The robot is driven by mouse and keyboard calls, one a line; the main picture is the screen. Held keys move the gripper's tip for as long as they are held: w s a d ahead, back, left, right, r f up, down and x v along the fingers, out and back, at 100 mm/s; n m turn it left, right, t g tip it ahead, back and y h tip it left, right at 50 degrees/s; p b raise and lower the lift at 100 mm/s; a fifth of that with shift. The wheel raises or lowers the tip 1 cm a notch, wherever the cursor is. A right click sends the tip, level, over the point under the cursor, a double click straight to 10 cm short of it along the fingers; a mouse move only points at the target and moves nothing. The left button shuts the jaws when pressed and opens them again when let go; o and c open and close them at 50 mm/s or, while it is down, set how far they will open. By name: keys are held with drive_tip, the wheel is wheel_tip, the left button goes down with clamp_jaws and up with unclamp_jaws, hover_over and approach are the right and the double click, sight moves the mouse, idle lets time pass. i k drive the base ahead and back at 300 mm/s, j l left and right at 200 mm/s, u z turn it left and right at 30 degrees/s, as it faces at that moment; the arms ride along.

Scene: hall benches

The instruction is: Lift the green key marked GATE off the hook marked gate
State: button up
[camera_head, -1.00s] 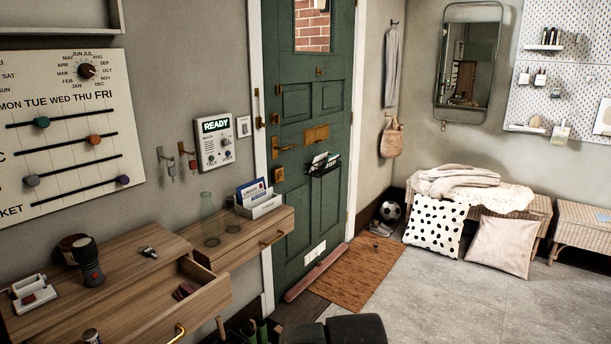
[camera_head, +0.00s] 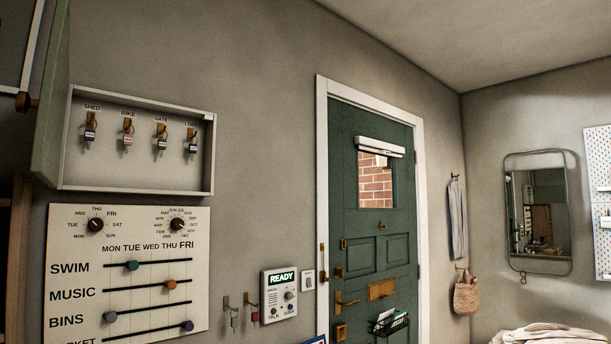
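An open white key box (camera_head: 200,180) hangs on the wall at the upper left, with its green door (camera_head: 52,110) swung open to the left. Inside is a row of hooks with labels above them: SHED, BIKE, GATE and a last one that is hard to read. The hook marked gate (camera_head: 161,129) is third from the left. My gripper is not in view.
Below the box is a planner board (camera_head: 75,240) with dials and sliders. Two wall hooks with hanging keys (camera_head: 235,315) and an intercom reading READY (camera_head: 279,296) are right of it. A green door (camera_head: 372,240) stands further right.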

sight(162, 143)
drive_tip(key=u, duration=1.15)
